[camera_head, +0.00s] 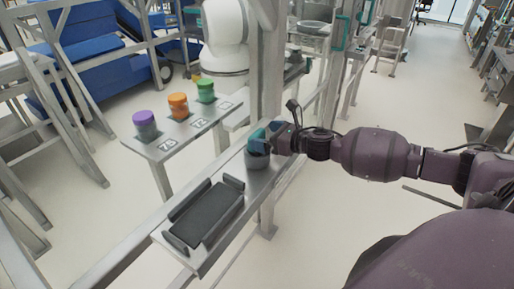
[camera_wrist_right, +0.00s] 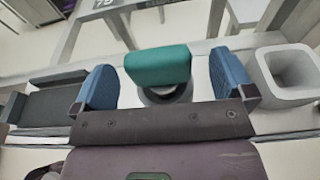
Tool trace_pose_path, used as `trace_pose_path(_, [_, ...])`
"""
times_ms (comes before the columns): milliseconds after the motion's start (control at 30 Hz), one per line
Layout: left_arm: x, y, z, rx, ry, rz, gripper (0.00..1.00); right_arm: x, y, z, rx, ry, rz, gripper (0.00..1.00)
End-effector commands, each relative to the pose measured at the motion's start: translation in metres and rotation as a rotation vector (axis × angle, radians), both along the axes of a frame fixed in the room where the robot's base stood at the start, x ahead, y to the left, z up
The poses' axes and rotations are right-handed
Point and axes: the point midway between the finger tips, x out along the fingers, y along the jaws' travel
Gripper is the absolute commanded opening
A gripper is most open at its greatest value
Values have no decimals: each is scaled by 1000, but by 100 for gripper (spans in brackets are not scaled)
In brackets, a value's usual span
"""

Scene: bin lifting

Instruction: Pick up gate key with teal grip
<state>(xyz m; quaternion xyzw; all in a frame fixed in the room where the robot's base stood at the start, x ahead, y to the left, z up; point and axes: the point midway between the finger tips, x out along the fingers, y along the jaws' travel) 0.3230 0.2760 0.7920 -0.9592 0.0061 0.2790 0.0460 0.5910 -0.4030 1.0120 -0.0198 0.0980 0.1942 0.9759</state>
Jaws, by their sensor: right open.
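The gate key with the teal grip (camera_head: 256,136) stands at the far end of the narrow metal bench, above a grey round base (camera_head: 257,160). In the right wrist view its teal grip (camera_wrist_right: 158,65) is a rounded block above a grey round part. My right gripper (camera_head: 274,138) reaches it from the right. In the wrist view the blue fingers of my right gripper (camera_wrist_right: 165,82) are open, one on each side of the teal grip, with gaps showing on both sides. The lower part of the key is hidden. My left gripper is not in view.
A dark tray with raised sides (camera_head: 206,216) lies at the bench's near end. Jars with purple (camera_head: 145,119), orange (camera_head: 178,100) and green (camera_head: 206,86) tops stand on a labelled side shelf. A metal post (camera_head: 266,75) rises behind the key. A square grey hollow part (camera_wrist_right: 256,82) is close to the right finger.

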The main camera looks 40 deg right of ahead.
Motion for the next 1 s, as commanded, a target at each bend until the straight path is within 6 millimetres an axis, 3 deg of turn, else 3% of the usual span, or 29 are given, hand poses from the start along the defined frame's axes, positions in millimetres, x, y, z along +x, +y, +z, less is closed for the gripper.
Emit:
trace_pose_path(400, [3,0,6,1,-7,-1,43,39,21,-6,1,-1,0,100])
trace_pose_path(767, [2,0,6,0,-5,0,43,44,24,-9,1,1,0,100])
trace_pose_path(1000, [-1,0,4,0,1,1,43,44,24,-9,1,1,0,65])
